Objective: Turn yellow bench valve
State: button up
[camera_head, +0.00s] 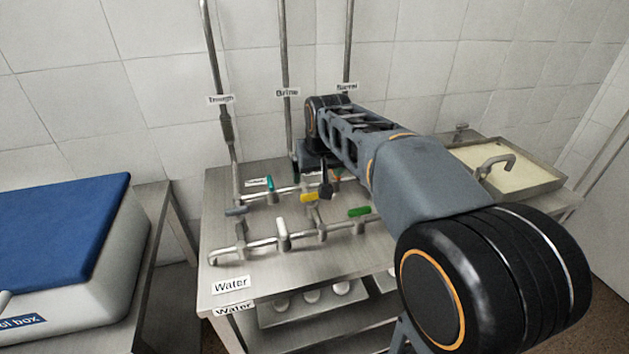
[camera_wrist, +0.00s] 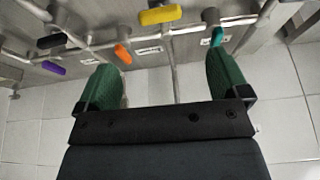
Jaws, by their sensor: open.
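The yellow valve handle (camera_head: 309,197) sits on the pipework in the middle of the steel bench. In the wrist view the yellow handle (camera_wrist: 160,15) lies near the top edge, beyond my fingertips and roughly centred between them. My gripper (camera_wrist: 161,62) is open, its two green fingers wide apart with nothing held. In the head view my gripper (camera_head: 325,185) hangs over the pipework just beside the yellow handle, mostly hidden by my arm. I cannot tell how far it is above the handle, but no contact shows.
A teal handle (camera_head: 271,184), a white handle (camera_head: 282,233) and a green handle (camera_head: 359,211) stand close around. The wrist view shows orange (camera_wrist: 123,54), black (camera_wrist: 52,41) and purple (camera_wrist: 54,68) handles. Vertical pipes (camera_head: 284,60) rise behind. A sink (camera_head: 545,183) is at right.

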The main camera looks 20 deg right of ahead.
jog(key=v, duration=0.3)
dwell(0.4)
